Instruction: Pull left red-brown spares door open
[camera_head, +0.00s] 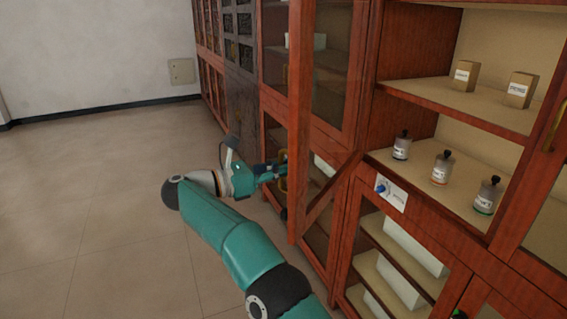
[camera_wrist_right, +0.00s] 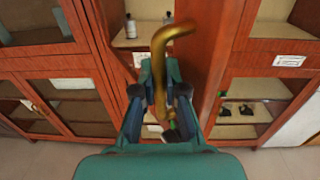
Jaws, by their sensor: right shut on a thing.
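The red-brown spares door (camera_head: 300,110) stands swung out from the cabinet, its narrow frame edge facing me and its glass pane seen at a steep slant. In the right wrist view its frame (camera_wrist_right: 207,55) shows almost edge-on. A brass handle (camera_wrist_right: 165,45) is on the door; in the head view it is mostly hidden behind the gripper. My right gripper (camera_head: 277,172) is at the handle, its fingers (camera_wrist_right: 162,92) closed around the bar from both sides. My left gripper is not in view.
The open compartment's shelves (camera_head: 455,100) hold two small boxes (camera_head: 492,82) and three bottles (camera_head: 441,168). A labelled panel (camera_head: 391,193) sits below. More glass-fronted cabinets line the wall behind the door. The floor (camera_head: 95,190) to the left is clear.

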